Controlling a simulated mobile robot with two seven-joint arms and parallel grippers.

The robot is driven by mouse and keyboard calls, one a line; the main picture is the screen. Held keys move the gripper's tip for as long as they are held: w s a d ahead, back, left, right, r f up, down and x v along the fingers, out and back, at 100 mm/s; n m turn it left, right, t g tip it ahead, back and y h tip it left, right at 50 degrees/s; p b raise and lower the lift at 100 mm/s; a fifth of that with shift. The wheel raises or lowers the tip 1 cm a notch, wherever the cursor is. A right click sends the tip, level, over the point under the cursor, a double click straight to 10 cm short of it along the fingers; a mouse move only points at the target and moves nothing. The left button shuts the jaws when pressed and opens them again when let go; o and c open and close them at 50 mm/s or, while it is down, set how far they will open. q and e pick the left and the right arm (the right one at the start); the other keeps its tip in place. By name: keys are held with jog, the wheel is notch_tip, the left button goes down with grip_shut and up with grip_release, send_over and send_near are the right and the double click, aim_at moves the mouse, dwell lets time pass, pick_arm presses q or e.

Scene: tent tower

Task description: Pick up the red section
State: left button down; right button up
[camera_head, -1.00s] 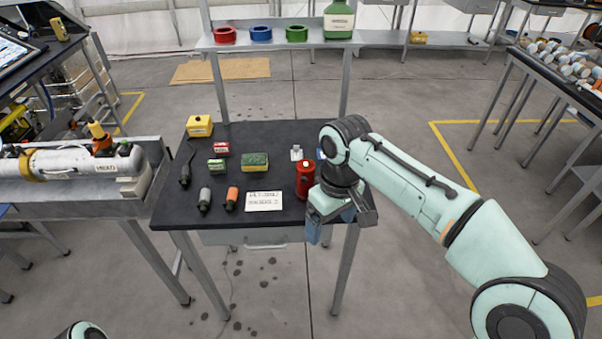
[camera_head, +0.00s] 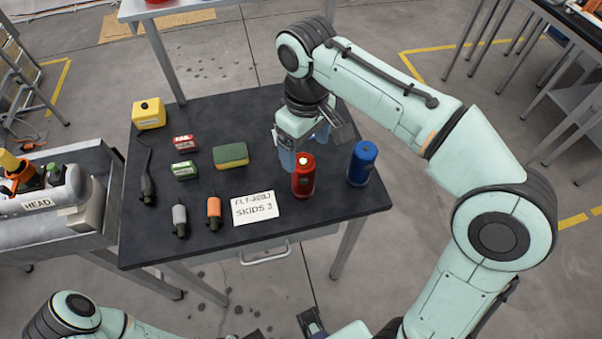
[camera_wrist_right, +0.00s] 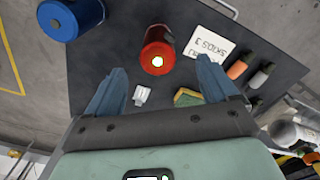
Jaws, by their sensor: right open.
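The red section (camera_head: 304,182) is a red cylinder with a pale spot on its top. It stands upright near the front of the dark table, right of a handwritten card. In the right wrist view the red section (camera_wrist_right: 156,55) lies ahead of the finger gap. My right gripper (camera_head: 305,152) is open and empty, just behind the red section in the head view. Its two blue fingers (camera_wrist_right: 162,88) are spread in the wrist view, apart from the section. Parts of my left gripper (camera_head: 314,322) seem to show at the bottom edge, mostly cut off.
A blue cylinder (camera_head: 362,163) stands close to the right of the red one. The card (camera_head: 255,208), a green-yellow sponge (camera_head: 231,155), small boxes, a yellow block (camera_head: 149,113) and hand tools lie to the left. A cart (camera_head: 35,235) with a white cylinder adjoins the table's left.

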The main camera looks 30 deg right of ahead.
aim_at(303, 161)
notch_tip(303, 161, down, 3)
jog(key=shift+f+b, duration=0.1)
jog(key=shift+b, duration=0.2)
jog(key=shift+w+d+f+b, duration=0.1)
jog(key=shift+w+f+b, duration=0.1)
jog(key=shift+f, duration=0.8)
jog(key=shift+w+a+f+b, duration=0.1)
jog(key=shift+w+f+b, duration=0.1)
jog(key=shift+f, duration=0.85)
jog(key=shift+w+d+f+b, duration=0.1)
jog(key=shift+w+f+b, duration=0.1)
jog(key=shift+f, duration=0.8)
jog(key=shift+c, duration=0.4)
